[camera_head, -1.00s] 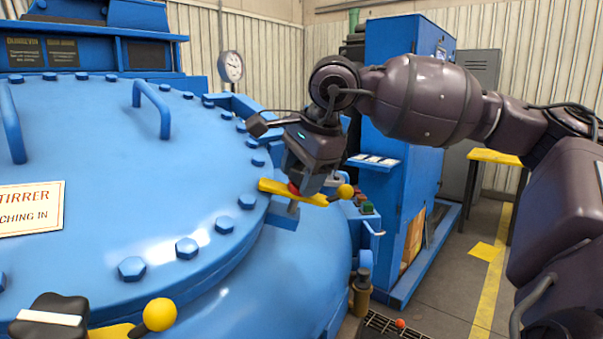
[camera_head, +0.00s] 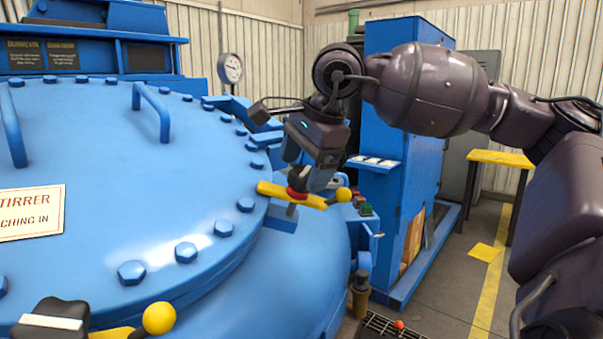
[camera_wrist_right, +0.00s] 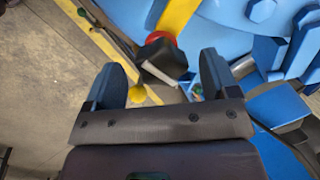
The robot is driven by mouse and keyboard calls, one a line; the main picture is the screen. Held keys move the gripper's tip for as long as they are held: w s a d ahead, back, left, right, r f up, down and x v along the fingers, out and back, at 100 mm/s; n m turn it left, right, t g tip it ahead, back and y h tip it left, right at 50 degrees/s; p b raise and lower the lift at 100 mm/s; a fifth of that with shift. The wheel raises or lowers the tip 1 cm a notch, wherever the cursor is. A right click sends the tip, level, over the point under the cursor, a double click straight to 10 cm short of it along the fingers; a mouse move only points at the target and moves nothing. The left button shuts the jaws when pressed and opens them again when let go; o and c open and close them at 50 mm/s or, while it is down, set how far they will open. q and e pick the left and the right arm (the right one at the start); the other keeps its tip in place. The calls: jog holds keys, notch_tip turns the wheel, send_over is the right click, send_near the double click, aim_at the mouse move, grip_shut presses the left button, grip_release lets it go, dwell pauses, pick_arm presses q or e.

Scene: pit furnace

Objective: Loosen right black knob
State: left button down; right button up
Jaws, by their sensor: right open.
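The right black knob (camera_head: 298,182) sits above a red collar on a yellow lever bar (camera_head: 318,201) with a yellow ball end, at the right edge of the blue lid. My right gripper (camera_head: 305,168) is just above the knob, pointing down. In the right wrist view, the dark lobed knob (camera_wrist_right: 163,58) with its pale stripe lies between and slightly beyond the two open fingertips (camera_wrist_right: 161,70), with visible gaps on both sides. One finger partly hides the knob in the head view. My left gripper is not in view.
Another black knob (camera_head: 55,308) with a white stripe is at the lower left on a yellow bar. Hex bolts (camera_head: 186,252) ring the blue lid (camera_head: 110,200). A blue cabinet (camera_head: 405,130) stands behind my right arm. A gauge (camera_head: 230,68) stands at the back.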

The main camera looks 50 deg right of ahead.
jog(key=p+v, duration=0.1)
jog(key=v, duration=0.7)
dwell(0.4)
